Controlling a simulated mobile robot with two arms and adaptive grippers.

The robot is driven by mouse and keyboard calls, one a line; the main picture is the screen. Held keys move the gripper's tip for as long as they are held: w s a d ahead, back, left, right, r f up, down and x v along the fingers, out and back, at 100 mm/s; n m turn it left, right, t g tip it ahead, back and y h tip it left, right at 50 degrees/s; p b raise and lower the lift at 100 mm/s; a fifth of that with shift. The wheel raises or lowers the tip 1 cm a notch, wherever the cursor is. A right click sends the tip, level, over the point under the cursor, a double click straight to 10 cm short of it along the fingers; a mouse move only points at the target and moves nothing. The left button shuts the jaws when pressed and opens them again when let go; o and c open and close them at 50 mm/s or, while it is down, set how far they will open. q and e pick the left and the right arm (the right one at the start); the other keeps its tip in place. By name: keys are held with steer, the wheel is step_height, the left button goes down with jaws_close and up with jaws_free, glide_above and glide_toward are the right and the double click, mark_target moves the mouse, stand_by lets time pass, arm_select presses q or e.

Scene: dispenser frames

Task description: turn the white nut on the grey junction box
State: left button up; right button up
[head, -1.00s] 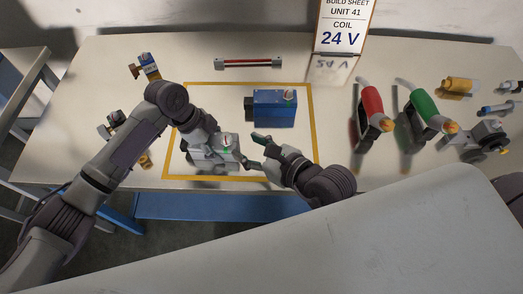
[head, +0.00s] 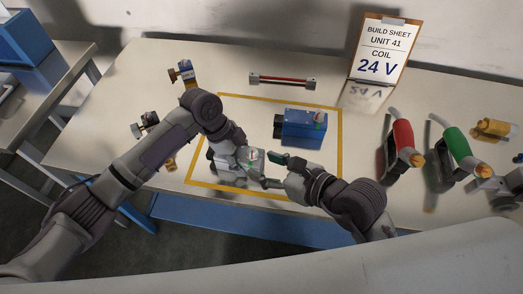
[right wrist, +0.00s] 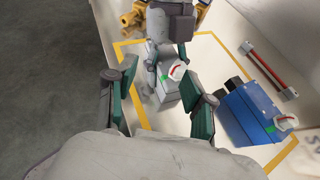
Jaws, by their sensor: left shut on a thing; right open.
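The grey junction box (head: 232,172) stands inside the yellow outline, at its front left. Its white nut (right wrist: 177,70) shows clearly on its face in the right wrist view, above a green mark; it is small in the head view. My left gripper (head: 240,148) comes down from behind and is shut on the box, its fingers partly hidden. My right gripper (head: 274,171) is open at the box's right side. In the right wrist view its fingers (right wrist: 170,85) stand apart, with the box and nut between them in the picture. I cannot tell whether they touch.
A blue box (head: 302,128) with a similar white knob stands behind, to the right. A red bar (head: 282,81) lies at the back. A red-handled tool (head: 403,140) and a green-handled tool (head: 457,146) stand right. A 24 V clipboard (head: 382,52) stands behind.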

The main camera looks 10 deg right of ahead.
mark_target(253, 150)
steer(key=w+a+r+n+g, duration=0.1)
steer(key=w+a+n+g, duration=0.2)
steer(key=g, duration=0.1)
steer(key=w+d+r+n+g+h, duration=0.2)
steer(key=w+d+r+g+h, duration=0.1)
steer(key=d+r+g+h, duration=0.15)
steer(key=shift+t, duration=0.45)
steer(key=x, duration=1)
steer(key=shift+w+f, duration=0.25)
steer(key=shift+f, duration=0.1)
steer(key=shift+h, duration=0.25)
jaws_close()
